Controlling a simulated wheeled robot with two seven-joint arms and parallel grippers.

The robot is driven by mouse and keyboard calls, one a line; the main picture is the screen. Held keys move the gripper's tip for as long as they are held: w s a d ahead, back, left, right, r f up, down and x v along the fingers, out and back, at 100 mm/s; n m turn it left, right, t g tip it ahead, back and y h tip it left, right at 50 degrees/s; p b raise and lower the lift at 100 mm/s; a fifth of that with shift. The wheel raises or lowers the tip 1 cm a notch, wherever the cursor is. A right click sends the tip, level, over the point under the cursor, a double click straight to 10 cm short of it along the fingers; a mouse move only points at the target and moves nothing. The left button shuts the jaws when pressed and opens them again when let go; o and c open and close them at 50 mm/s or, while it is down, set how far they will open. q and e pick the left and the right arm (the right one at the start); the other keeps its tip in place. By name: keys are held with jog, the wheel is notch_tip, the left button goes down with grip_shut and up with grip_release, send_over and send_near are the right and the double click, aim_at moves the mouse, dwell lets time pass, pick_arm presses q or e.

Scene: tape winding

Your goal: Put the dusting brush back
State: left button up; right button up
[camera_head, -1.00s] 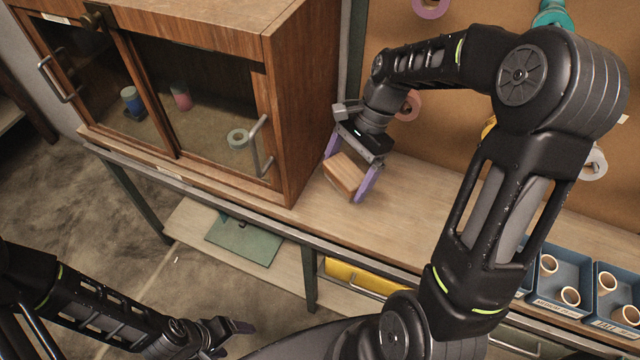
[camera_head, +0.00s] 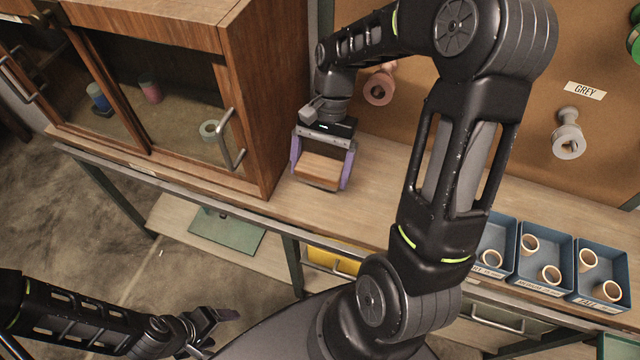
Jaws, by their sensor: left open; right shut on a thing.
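The dusting brush (camera_head: 320,168) shows as a wooden block with a darker lower edge. My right gripper (camera_head: 321,172) is shut on it, with one purple finger on each side. The brush is at the bench top just right of the wooden cabinet; I cannot tell whether it touches the bench. My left gripper (camera_head: 215,322) is open and empty at the lower left, in front of the bench and well below its top.
The wooden cabinet (camera_head: 268,100) with glass doors stands left on the bench (camera_head: 381,190). Blue bins (camera_head: 545,262) with cardboard rings sit at the right. A pegboard (camera_head: 510,130) behind holds tape rolls, one under a "GREY" label. A yellow drawer (camera_head: 325,258) is below.

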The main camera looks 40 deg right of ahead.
aim_at(325, 157)
jog(key=shift+f, duration=1.35)
jog(key=shift+f+p, duration=0.3)
jog(key=shift+f, duration=1.55)
jog(key=shift+f, duration=0.15)
jog(key=o, duration=1.2)
jog(key=shift+c, duration=0.2)
jog(key=shift+b+v, duration=0.55)
jog(key=shift+v, duration=3.4)
